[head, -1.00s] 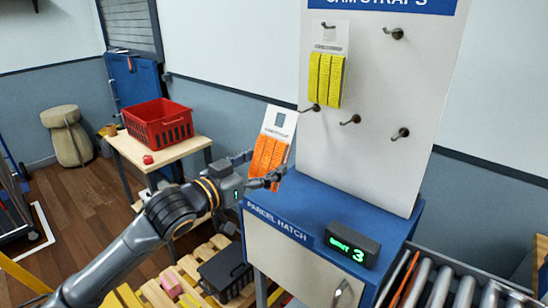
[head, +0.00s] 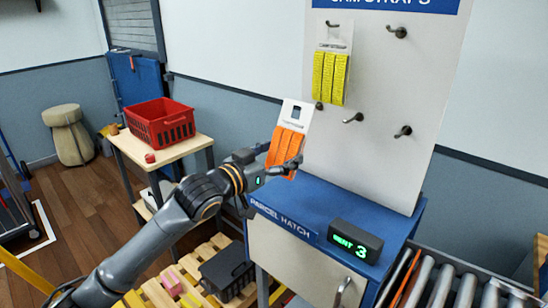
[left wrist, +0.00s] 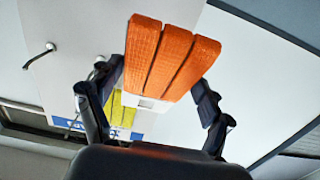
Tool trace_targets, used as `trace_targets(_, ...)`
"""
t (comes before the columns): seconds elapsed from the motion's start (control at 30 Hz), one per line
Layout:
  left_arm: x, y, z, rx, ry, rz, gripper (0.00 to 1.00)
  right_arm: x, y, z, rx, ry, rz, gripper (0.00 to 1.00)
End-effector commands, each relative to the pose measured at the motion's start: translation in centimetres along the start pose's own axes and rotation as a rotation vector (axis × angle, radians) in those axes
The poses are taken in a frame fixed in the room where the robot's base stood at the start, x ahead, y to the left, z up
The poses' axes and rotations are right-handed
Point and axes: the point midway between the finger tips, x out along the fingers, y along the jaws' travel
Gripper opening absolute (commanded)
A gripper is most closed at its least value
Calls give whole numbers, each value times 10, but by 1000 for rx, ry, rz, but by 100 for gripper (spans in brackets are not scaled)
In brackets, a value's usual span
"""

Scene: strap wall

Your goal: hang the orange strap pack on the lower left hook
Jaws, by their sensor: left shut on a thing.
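The orange strap pack (head: 285,148) has a white card on top with a slot. My left gripper (head: 290,167) is shut on its lower part and holds it slightly tilted, in front of the board's left edge. In the left wrist view the pack (left wrist: 168,62) sits between the gripper's two fingers (left wrist: 157,105). The lower left hook (head: 319,105) shows just below the yellow strap pack (head: 329,78), right of the orange pack's card and apart from it in the picture. My right gripper is not in view.
The yellow pack hangs from the upper left hook (head: 331,24). Other bare hooks are the upper right (head: 397,32), lower middle (head: 353,118) and lower right (head: 403,131). The blue hatch counter (head: 330,205) carries a display (head: 355,241). A red basket (head: 160,128) stands left.

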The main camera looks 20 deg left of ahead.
Motion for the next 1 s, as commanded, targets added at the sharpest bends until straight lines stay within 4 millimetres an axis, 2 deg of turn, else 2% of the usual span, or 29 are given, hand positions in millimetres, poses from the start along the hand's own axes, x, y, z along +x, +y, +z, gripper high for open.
trace_targets(0.6,36,1,4,0,-1,1,48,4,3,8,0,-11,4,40)
trace_targets(1.0,44,0,10,0,-1,1,48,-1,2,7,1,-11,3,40)
